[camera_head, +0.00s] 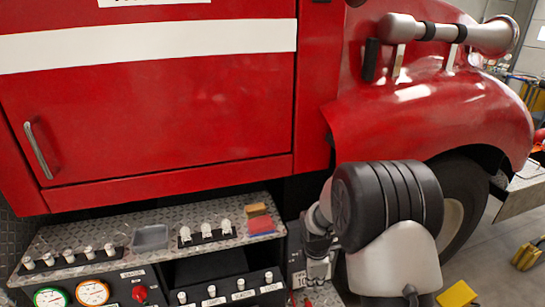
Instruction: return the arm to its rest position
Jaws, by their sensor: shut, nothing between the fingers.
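My arm shows at the lower right of the head view, with its large black joint and pale link in front of the truck's front wheel. My gripper (317,268) hangs down beside the arm, to the right of the pump panel (135,285). It is shut and empty. Its fingertips are small in the picture and partly lost against the dark panel edge.
A red fire truck (150,110) fills the background, with a door handle (38,150) and a horn (450,33). The panel's tread-plate shelf (100,232) holds a grey tray (150,237) and small blocks (260,224). Yellow chocks (458,294) stand on the floor.

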